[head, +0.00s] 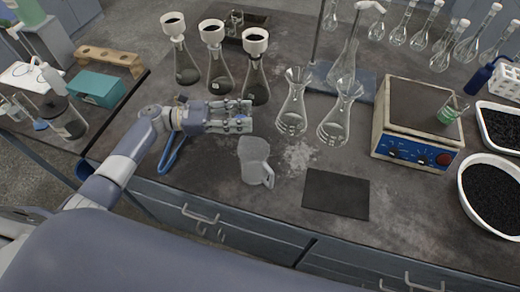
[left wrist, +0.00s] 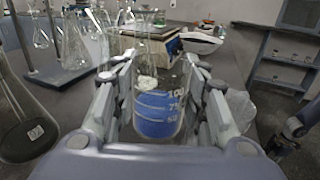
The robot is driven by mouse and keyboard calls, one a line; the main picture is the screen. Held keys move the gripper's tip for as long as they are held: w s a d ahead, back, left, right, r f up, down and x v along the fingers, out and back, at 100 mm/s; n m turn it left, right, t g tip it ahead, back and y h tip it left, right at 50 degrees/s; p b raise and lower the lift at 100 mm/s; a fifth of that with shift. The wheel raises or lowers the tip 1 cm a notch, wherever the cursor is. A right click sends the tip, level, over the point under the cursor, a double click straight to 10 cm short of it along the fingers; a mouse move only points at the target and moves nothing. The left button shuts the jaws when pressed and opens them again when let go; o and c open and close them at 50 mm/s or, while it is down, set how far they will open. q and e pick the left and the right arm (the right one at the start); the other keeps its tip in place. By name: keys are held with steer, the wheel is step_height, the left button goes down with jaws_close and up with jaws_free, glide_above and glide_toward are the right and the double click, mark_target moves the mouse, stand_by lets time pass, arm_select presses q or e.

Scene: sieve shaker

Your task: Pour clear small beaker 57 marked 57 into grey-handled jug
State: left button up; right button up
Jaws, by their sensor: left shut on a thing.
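My left gripper (head: 232,118) is shut on a small clear beaker (left wrist: 158,112), with the fingers on both sides of it. The beaker has white graduation marks and blue contents, and looks about upright in the left wrist view. A whitish patch shows on it, but I cannot read a number there. In the head view the fingers mostly hide it. The jug (head: 254,158) is translucent, with its handle at the lower right, and stands on the bench just below and right of the gripper. Part of it shows right of the fingers in the left wrist view (left wrist: 240,108). My right gripper is not in view.
Flasks with white funnels (head: 212,36) stand behind the gripper. Two clear flasks (head: 293,105) stand right of it. A hotplate (head: 417,125) and white bowl (head: 495,185) are farther right. A dark mat (head: 336,194) lies right of the jug. A blue-handled tool (head: 172,150) lies left.

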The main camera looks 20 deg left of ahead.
arm_select(q)
steer(key=shift+r, duration=0.15)
steer(key=shift+s+d+r+m+p, duration=0.3)
steer(key=shift+r+m+p, duration=0.25)
steer(key=shift+p, duration=0.2)
steer(key=shift+s+d+r+m+y+p, duration=0.1)
steer(key=shift+s+r+m+y+p, duration=0.2)
steer(key=shift+r+m+y+p, duration=0.15)
steer(key=s+d+m, duration=0.1)
steer(key=s+d+r+m+y+p, duration=0.1)
steer(key=m, duration=0.1)
steer(key=s+d+m+y+p, duration=0.1)
steer(key=shift+s+r+m, duration=0.2)
steer(key=shift+r+m, duration=0.1)
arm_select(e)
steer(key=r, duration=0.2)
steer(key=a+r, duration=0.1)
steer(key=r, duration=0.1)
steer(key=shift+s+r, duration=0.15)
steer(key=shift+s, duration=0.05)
arm_select(q)
steer(key=shift+r+m+y, duration=0.2)
steer(key=shift+m+y, duration=0.15)
steer(key=shift+m, duration=0.05)
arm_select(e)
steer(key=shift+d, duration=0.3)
